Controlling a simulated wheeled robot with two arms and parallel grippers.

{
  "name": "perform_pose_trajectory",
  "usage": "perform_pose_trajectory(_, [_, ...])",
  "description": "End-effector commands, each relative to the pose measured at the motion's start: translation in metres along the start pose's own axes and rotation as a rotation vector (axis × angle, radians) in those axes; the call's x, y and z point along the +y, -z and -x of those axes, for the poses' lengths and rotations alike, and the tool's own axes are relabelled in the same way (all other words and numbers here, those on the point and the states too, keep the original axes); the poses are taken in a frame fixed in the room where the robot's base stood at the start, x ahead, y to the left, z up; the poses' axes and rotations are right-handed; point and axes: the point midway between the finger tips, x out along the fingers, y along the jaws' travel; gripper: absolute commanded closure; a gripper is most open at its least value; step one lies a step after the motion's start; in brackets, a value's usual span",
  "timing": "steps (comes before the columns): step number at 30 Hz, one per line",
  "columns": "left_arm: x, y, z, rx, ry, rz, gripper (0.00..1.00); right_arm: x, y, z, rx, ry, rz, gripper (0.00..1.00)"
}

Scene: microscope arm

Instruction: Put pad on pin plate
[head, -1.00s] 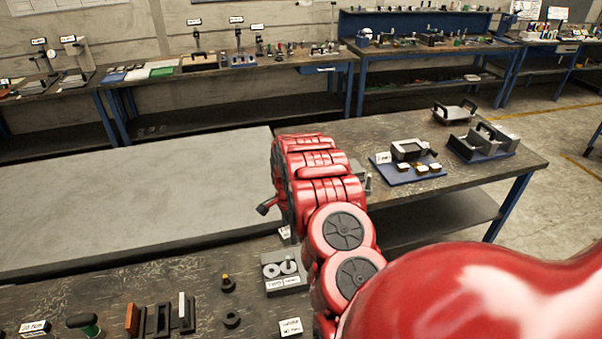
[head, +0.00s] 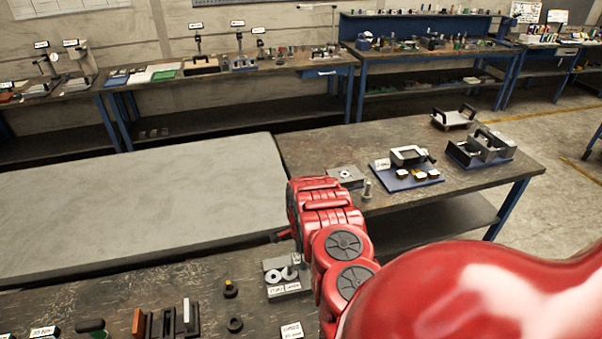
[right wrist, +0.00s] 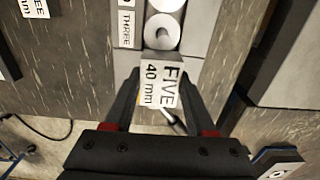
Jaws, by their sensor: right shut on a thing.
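My right gripper (right wrist: 160,82) shows in the right wrist view, with its two dark fingers closed on a small piece with a pale face marked "FIVE 40 mm" (right wrist: 160,86). I cannot tell for sure that this piece is the pad. Just beyond it is a grey block with two pale rings, one seen as a C shape; this block (right wrist: 196,42) has a "THREE" label on its left. In the head view the grey block (head: 286,290) sits on the near bench beside my right arm, which hides most of the gripper. A grey plate (head: 334,181) with a round centre, possibly the pin plate, lies on the right bench.
A grey pin-like part (head: 367,188) stands beside that plate. A blue tray (head: 390,181) with small parts and a dark-handled box (head: 480,148) stand further right. The pale grey surface (head: 130,205) is clear.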

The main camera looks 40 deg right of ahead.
Motion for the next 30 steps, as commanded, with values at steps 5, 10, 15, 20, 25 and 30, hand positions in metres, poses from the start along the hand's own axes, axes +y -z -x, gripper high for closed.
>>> perform_pose_trajectory(5, [0.0,0.002,-0.008,0.0,0.0,0.0,0.5,0.002,-0.001,-0.01,-0.002,-0.003,0.0,1.0])
perform_pose_trajectory(10, [-0.001,0.002,-0.012,0.0,0.0,0.0,0.5,0.0,0.001,-0.025,0.001,0.002,0.0,1.0])
perform_pose_trajectory(15, [-0.001,0.003,-0.015,0.0,0.0,0.0,0.5,0.001,-0.001,-0.035,-0.002,-0.001,0.0,1.0])
perform_pose_trajectory(20, [-0.001,0.002,-0.014,0.0,0.0,0.0,0.5,0.001,-0.001,-0.035,-0.002,0.0,0.0,1.0])
perform_pose_trajectory(25, [-0.001,0.002,-0.013,0.0,0.0,0.0,0.5,0.001,-0.001,-0.037,-0.002,0.0,0.0,1.0])
perform_pose_trajectory(30, [-0.001,0.002,-0.012,0.0,0.0,0.0,0.5,0.001,-0.001,-0.038,-0.002,-0.001,0.0,0.26])
